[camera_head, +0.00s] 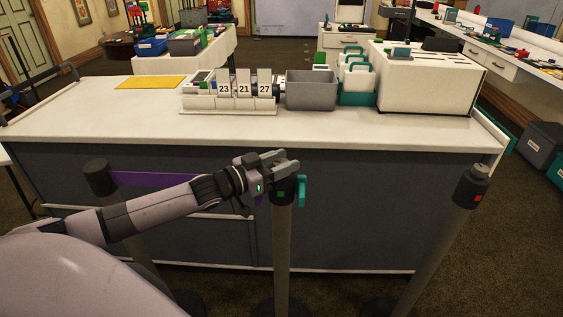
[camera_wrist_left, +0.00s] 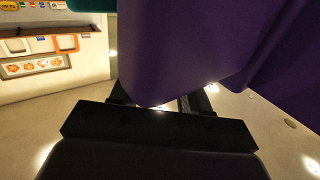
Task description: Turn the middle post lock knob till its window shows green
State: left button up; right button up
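The middle post (camera_head: 282,250) stands upright in front of the counter. The small window near its top (camera_head: 281,194) shows green. A teal piece (camera_head: 302,191) hangs at the right of its head. My left gripper (camera_head: 287,164) is at the top of this post, its grey fingers over the head. The knob is hidden there, and whether the fingers grip it is unclear. In the left wrist view a large purple surface covers the space ahead of the dark gripper (camera_wrist_left: 160,112) and hides what is between the fingers. My right gripper is not in view.
The left post (camera_head: 100,178) holds a purple belt (camera_head: 150,179) running toward my left arm. The right post (camera_head: 472,186) shows a red window. The counter (camera_head: 330,130) behind carries a number display (camera_head: 243,90), a grey bin (camera_head: 311,91) and a white box (camera_head: 430,80).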

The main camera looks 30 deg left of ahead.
pick_arm(q)
jog(key=shift+d+r+n+t+y+p, duration=0.2)
jog(key=shift+n+t+y+p, duration=0.1)
jog(key=shift+p, duration=0.2)
jog(key=shift+a+n+y+p, duration=0.15)
jog(key=shift+n+y+p, duration=0.3)
jog(key=shift+y, duration=0.35)
jog(key=shift+f, duration=0.1)
jog(key=o, duration=0.9)
jog(key=shift+o, duration=0.2)
jog(key=shift+s+a+f, duration=0.1)
jog(key=shift+s+a, duration=0.05)
jog(key=shift+s, duration=0.35)
jog(key=shift+v, duration=3.1)
